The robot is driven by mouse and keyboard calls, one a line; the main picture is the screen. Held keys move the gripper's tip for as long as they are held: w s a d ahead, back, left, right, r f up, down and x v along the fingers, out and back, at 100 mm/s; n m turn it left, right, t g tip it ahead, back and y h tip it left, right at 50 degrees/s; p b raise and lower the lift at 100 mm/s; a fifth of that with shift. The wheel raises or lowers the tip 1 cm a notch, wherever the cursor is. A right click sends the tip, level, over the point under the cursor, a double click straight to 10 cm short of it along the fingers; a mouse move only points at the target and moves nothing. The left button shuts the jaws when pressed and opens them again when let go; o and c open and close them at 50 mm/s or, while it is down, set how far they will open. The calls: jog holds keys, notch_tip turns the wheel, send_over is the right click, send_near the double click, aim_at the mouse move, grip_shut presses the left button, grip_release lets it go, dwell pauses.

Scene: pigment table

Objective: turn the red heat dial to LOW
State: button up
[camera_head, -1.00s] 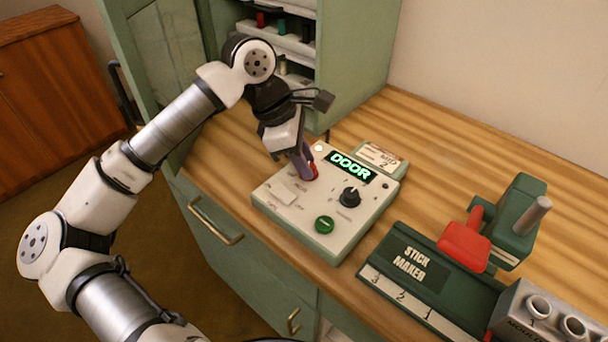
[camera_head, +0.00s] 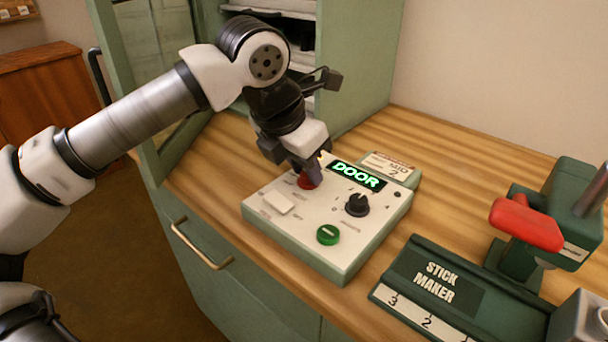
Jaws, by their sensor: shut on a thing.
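The red heat dial (camera_head: 307,182) sits at the upper left of the pale control box (camera_head: 340,262), partly hidden by my fingers. My gripper (camera_head: 308,174) points down onto the dial from above and is shut on it. The dial's pointer and the small labels around it are too hidden or blurred to read. The box's display reads DOOR in green.
The box also has a black knob (camera_head: 357,205), a green button (camera_head: 328,235) and a white switch (camera_head: 278,203). A card (camera_head: 388,167) lies behind it. The stick maker (camera_head: 434,286) with a red handle (camera_head: 526,223) stands at right. An open green cabinet (camera_head: 357,60) is behind.

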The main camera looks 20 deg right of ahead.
jog(key=shift+n+b, duration=0.3)
jog(key=shift+n, duration=0.3)
jog(key=o, duration=1)
jog(key=v, duration=0.9)
jog(key=p+v, duration=0.1)
jog(key=v, duration=0.4)
jog(key=shift+s+f, duration=0.1)
jog(key=shift+s, duration=0.25)
